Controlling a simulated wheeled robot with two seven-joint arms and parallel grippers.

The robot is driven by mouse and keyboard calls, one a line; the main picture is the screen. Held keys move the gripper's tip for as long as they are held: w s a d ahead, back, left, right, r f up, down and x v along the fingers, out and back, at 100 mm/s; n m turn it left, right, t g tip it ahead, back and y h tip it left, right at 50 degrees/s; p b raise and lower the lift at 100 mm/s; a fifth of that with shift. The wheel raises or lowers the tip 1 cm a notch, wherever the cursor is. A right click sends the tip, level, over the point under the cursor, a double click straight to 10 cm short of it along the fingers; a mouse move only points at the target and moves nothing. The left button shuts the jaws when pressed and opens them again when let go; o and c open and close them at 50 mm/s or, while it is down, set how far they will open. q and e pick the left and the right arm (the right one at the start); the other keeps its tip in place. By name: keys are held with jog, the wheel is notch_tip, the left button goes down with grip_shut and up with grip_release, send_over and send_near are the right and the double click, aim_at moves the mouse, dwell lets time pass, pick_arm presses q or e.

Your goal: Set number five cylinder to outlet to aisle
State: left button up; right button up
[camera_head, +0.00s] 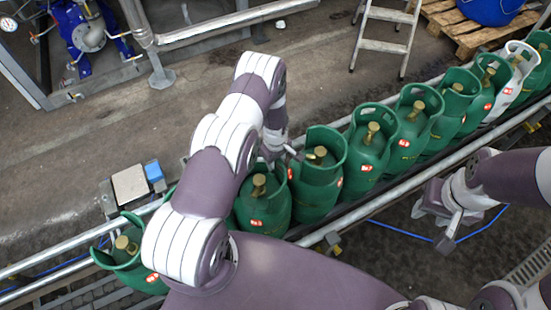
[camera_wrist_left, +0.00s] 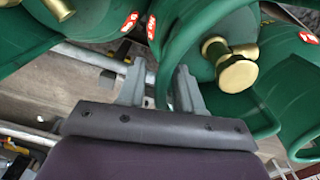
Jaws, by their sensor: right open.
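Several green gas cylinders with brass valves, open collars and small red labels stand in a row on the conveyor; I cannot read a number five on any. My left gripper (camera_head: 288,152) is at the collar of one green cylinder (camera_head: 318,188), partly hidden by my arm in the head view. In the left wrist view its two fingers (camera_wrist_left: 160,88) are apart, with the rim of a green collar (camera_wrist_left: 168,55) close by the right finger. A grip on it does not show. My right gripper (camera_head: 446,222) is open and empty, in front of the conveyor on the right.
A white cylinder (camera_head: 512,82) stands in the row at the far right. A lone green cylinder (camera_head: 128,258) is at the left end. Metal rails (camera_head: 396,194) border the conveyor. Behind it are a stepladder (camera_head: 384,44), a pallet (camera_head: 470,34) and open floor.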

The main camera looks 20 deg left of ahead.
pick_arm(q)
grip_shut()
jog(key=s+a+n+b, duration=0.1)
jog(key=a+n+b, duration=0.5)
jog(key=n, duration=0.5)
jog(key=shift+s+a+b, duration=0.2)
jog(key=shift+a+b, duration=0.1)
jog(key=shift+a, duration=0.55)
